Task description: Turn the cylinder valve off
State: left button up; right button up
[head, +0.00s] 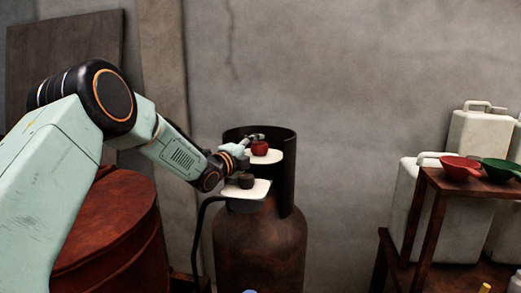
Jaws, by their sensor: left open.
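A rusty brown gas cylinder (262,245) stands upright against the wall in the middle of the view, with a dark open collar (284,150) around its top. Inside the collar is a red valve knob (260,148) by a white plate. A dark grey knob (246,181) sits lower, by a second white plate (258,190). My left gripper (254,143) is open and reaches in from the left, its fingers close to the left side of the red knob. Whether they touch it I cannot tell. My right gripper is not in view.
A rust-red drum (112,235) stands at the left below my left arm. A black hose (197,235) runs down the cylinder's left side. At the right, a wooden stand (433,205) holds a red funnel (459,166) and a green funnel (503,168), with white jerrycans (477,135) around it.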

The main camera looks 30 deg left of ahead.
pick_arm(q)
jog(key=shift+w+a+f, duration=0.15)
jog(key=shift+w, duration=0.4)
jog(key=shift+w+a+f, duration=0.1)
jog(key=shift+w, duration=0.45)
jog(key=shift+w+d, duration=0.15)
jog(key=shift+w, duration=0.05)
jog(key=shift+s+d+r, duration=0.15)
jog(key=shift+c, duration=0.5)
jog(key=shift+a, duration=0.2)
jog(key=c, duration=1.1)
